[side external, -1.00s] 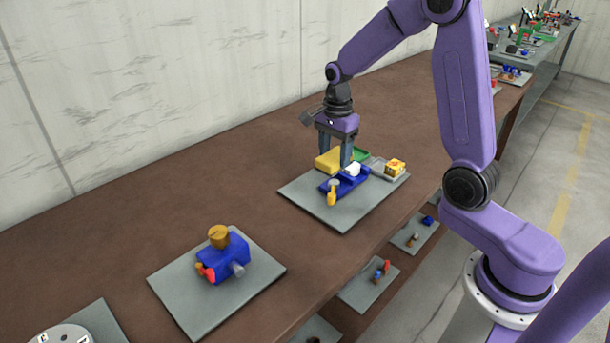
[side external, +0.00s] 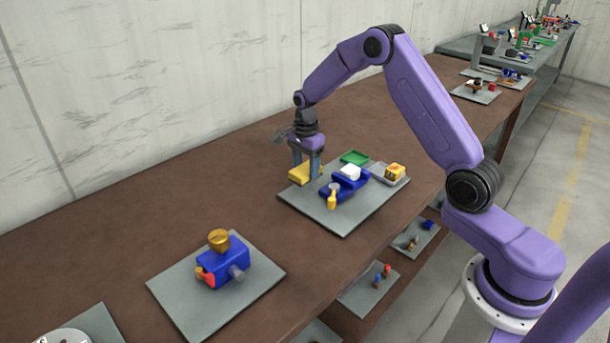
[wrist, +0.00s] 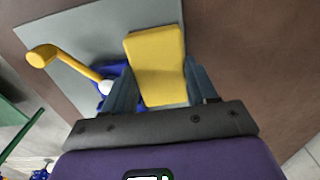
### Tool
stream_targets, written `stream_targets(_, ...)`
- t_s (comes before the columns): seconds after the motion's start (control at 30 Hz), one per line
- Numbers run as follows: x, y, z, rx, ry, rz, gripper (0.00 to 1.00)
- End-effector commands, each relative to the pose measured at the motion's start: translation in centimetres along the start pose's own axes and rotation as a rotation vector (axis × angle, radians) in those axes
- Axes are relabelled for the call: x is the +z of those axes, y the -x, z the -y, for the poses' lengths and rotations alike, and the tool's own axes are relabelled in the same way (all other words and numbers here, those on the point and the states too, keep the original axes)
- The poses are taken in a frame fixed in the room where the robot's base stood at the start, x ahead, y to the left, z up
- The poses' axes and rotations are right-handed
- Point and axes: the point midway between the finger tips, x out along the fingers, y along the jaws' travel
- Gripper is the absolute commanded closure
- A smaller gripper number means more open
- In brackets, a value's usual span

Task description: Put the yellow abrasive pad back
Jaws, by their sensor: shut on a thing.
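The yellow abrasive pad (side external: 305,172) is between the fingers of my gripper (side external: 307,170), at the back left edge of the grey plate (side external: 337,219). In the wrist view the yellow pad (wrist: 157,62) fills the space between both fingers, and my gripper (wrist: 163,90) is shut on it. In the side view I cannot tell whether the pad touches the plate. A green tray (side external: 355,157) lies empty at the back of the plate, right of the pad.
A yellow block sits in a grey tray (side external: 404,180) at right. Another plate (side external: 196,318) holds a second blue device (side external: 224,262).

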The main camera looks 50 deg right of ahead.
Motion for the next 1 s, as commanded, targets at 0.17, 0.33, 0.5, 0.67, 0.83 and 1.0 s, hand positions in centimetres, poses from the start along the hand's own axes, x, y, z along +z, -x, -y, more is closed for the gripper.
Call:
stream_targets(0.17, 0.0, -2.2, 0.2, 0.003, 0.0, 0.0, 0.71)
stream_targets(0.33, 0.0, -3.4, 0.3, 0.0, 0.001, 0.0, 0.71)
stream_targets(0.5, 0.0, -3.3, 0.3, -0.001, 0.0, 0.0, 0.71)
stream_targets(0.67, 0.0, -3.7, 0.2, 0.0, 0.0, 0.0, 0.71)
stream_targets(0.83, 0.0, -3.6, 0.2, 0.0, 0.0, 0.0, 0.32)
stream_targets(1.0, 0.0, -3.5, 0.3, -0.001, 0.0, 0.0, 0.32)
